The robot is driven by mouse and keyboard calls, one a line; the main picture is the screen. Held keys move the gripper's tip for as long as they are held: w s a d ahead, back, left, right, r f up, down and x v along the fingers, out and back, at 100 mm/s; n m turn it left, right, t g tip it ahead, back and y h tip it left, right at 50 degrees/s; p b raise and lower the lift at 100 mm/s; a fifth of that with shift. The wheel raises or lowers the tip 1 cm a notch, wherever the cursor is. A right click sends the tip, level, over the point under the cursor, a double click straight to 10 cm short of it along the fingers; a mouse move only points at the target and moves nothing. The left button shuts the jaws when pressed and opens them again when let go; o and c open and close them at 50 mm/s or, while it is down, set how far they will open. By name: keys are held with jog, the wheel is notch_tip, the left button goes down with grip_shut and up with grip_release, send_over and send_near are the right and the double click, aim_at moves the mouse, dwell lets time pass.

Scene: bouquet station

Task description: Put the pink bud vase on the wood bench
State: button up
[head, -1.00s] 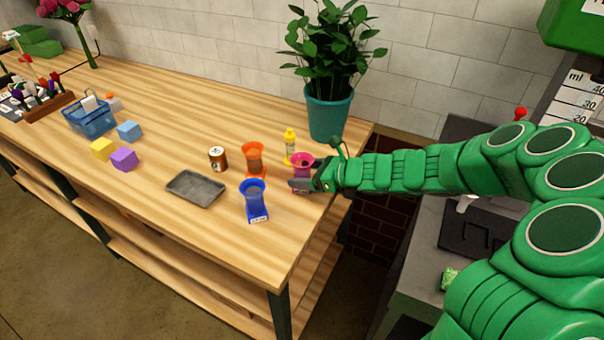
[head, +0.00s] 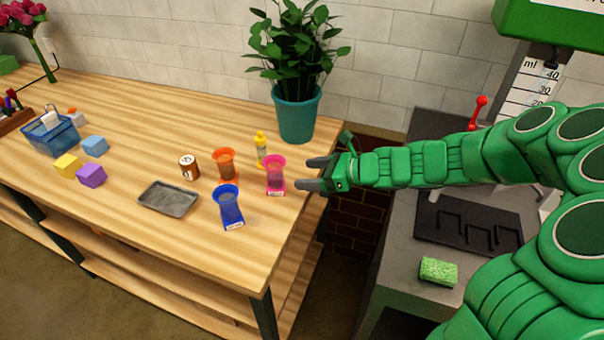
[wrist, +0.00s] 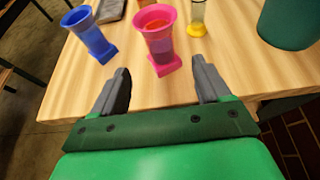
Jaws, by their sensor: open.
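The pink bud vase (head: 274,175) stands upright on the wood bench (head: 255,238) near its right end. In the wrist view the pink bud vase (wrist: 157,40) is beyond my fingertips, between their lines, with darker contents showing through its wall. My gripper (head: 314,174) is open and empty, to the right of the vase and apart from it. In the wrist view both fingers of my gripper (wrist: 164,78) are spread over the bench edge.
A blue vase (head: 229,206), an orange vase (head: 225,164) and a yellow bottle (head: 261,149) stand close to the pink one. The bench's front right corner is bare.

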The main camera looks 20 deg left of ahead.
jog(key=shift+d+r, duration=0.15)
jog(key=shift+d, duration=0.3)
